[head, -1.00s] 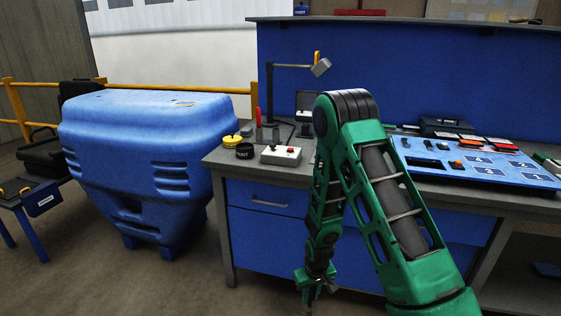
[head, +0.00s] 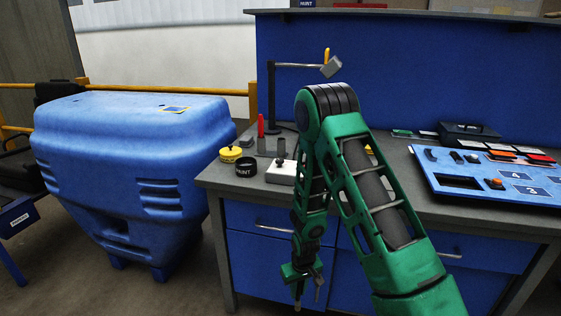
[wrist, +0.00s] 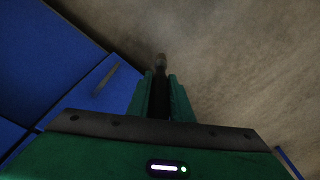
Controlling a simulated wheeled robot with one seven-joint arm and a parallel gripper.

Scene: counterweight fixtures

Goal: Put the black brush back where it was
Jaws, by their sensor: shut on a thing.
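My gripper (head: 308,288) hangs low in front of the bench, below the bench top. In the wrist view my gripper (wrist: 160,92) is shut on a dark, narrow thing, taken to be the black brush (wrist: 160,64). Its greyish end sticks out past the fingertips, over the floor. The rest of it is hidden between the fingers. A blue tilted panel (head: 525,203) lies on the bench at right, with a dark empty-looking recess and several small black items and an orange one.
The grey bench (head: 395,188) has blue drawers. A yellow-lidded pot (head: 231,154), a black ring-like pot (head: 246,168), a white box (head: 281,173), a red-handled tool (head: 261,126) and a lamp-like stand (head: 271,90) occupy its left. A large blue bin (head: 130,150) stands left.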

